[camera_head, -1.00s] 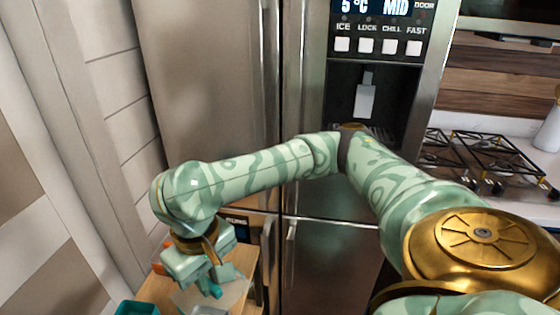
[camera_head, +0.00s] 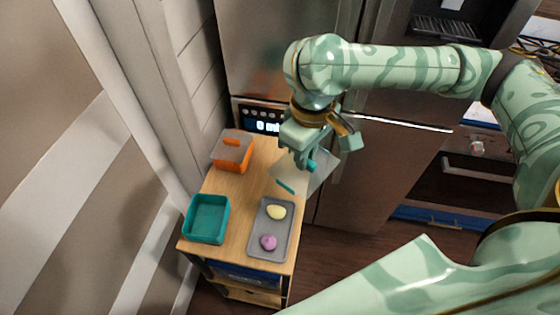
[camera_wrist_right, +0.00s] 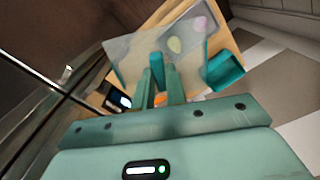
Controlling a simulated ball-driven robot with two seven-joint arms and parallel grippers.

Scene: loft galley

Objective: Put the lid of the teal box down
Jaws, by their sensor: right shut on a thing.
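My right gripper (camera_head: 309,168) is shut on the lid (camera_head: 321,179) of the teal box, a translucent sheet with teal parts, and holds it up over the right edge of a wooden cart. In the right wrist view the lid (camera_wrist_right: 121,45) spreads out beyond the fingers (camera_wrist_right: 160,78). The teal box (camera_head: 207,219) stands open and empty-looking at the cart's front left corner, well apart from the lid; it also shows in the wrist view (camera_wrist_right: 224,72). My left gripper is not in view.
On the cart (camera_head: 236,212), an orange box (camera_head: 232,152) with a greyish lid stands at the back left. A grey tray (camera_head: 264,246) at the front right holds a yellow item (camera_head: 276,212) and a purple item (camera_head: 268,242). Bare wood lies between them. A fridge stands behind.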

